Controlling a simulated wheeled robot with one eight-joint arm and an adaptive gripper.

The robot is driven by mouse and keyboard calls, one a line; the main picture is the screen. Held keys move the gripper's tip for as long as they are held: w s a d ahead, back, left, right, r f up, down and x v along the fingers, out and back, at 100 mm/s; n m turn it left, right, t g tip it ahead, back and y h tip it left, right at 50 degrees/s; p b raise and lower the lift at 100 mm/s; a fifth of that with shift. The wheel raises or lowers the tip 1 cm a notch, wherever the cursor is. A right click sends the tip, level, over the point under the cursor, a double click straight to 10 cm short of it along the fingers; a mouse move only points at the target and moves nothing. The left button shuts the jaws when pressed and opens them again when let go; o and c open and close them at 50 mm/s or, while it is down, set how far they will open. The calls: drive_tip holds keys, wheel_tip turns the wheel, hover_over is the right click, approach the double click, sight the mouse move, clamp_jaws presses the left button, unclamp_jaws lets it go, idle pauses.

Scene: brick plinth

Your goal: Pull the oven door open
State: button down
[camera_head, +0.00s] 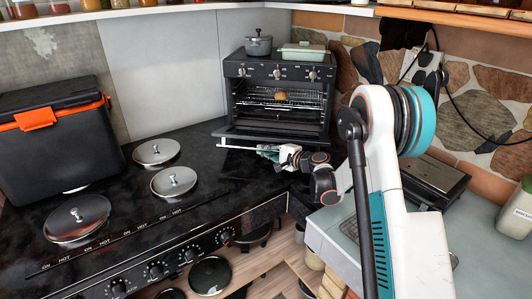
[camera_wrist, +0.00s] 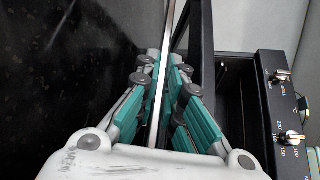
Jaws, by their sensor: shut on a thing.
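The black oven (camera_head: 278,75) stands at the back of the counter. Its door (camera_head: 262,133) is tipped down and outward, and the lit inside with racks shows above it. My gripper (camera_head: 268,151) is at the door's outer edge, shut on the silver handle bar (camera_head: 238,147). In the wrist view, the teal-padded fingers (camera_wrist: 167,85) sit on both sides of the handle (camera_wrist: 160,60). The oven's knob panel (camera_wrist: 283,110) is at the right there. The exact door angle is hard to tell.
A round brown item (camera_head: 280,96) is inside the oven. A grey pot (camera_head: 258,44) and a green dish (camera_head: 303,51) stand on top. Lidded burners (camera_head: 174,182) and a black cooler (camera_head: 55,140) are at left. A grill (camera_head: 434,180) is at right.

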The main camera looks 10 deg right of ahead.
drive_tip(key=r, duration=0.2)
drive_tip(key=r+p, duration=0.1)
drive_tip(key=shift+w+d+r, duration=0.1)
drive_tip(key=shift+w+r, duration=0.15)
drive_tip(key=shift+r, duration=0.05)
drive_tip(key=c, duration=2)
unclamp_jaws()
drive_tip(key=shift+f, duration=0.1)
drive_tip(key=v, duration=1.2)
